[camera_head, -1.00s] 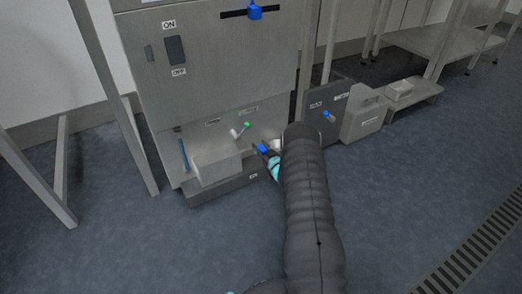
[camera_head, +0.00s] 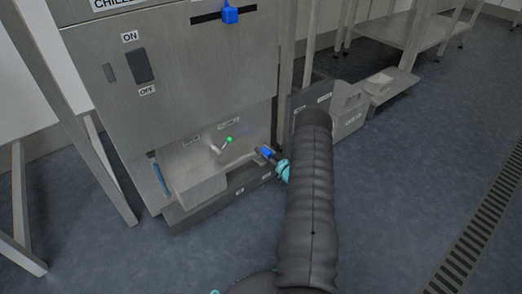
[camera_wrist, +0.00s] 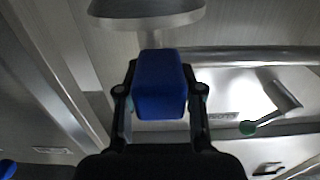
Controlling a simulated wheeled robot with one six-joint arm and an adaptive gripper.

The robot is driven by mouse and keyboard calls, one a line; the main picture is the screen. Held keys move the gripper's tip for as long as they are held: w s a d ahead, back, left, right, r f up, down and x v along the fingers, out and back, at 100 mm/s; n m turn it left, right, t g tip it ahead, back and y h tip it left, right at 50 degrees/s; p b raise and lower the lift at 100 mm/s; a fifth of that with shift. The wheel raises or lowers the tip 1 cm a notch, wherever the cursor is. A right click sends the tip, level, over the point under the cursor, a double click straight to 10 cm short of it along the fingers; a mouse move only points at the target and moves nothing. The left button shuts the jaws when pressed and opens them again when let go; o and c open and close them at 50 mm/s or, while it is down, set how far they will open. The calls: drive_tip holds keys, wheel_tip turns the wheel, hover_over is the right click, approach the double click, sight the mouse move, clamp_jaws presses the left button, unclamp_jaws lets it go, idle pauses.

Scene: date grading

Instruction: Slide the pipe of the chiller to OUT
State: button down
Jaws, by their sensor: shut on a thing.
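The chiller (camera_head: 190,80) is the tall grey steel cabinet, with an open recess low on its front. My gripper (camera_head: 268,155) is at the right end of this recess, shut on a blue block (camera_head: 266,152). In the wrist view, the blue block (camera_wrist: 160,85) sits between both fingers of my gripper (camera_wrist: 160,95). A grey metal pipe-like bar (camera_wrist: 250,57) runs to the right behind the block. I cannot tell whether the block is fixed to it. My arm covers the area right of the block. The small labels low on the chiller are too small to read.
A lever with a green tip (camera_head: 229,139) stands in the recess, left of my gripper. A blue slider (camera_head: 229,14) sits in a slot higher up, near an ON/OFF switch (camera_head: 141,67). Grey boxes (camera_head: 349,112) stand at the right. Floor at the front right is clear.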

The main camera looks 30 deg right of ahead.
drive_tip(key=c, duration=1)
unclamp_jaws()
drive_tip(key=shift+w+d, duration=0.1)
drive_tip(key=shift+d, duration=0.2)
drive_tip(key=s+d, duration=0.1)
drive_tip(key=s, duration=1.1)
drive_tip(key=shift+d, duration=0.15)
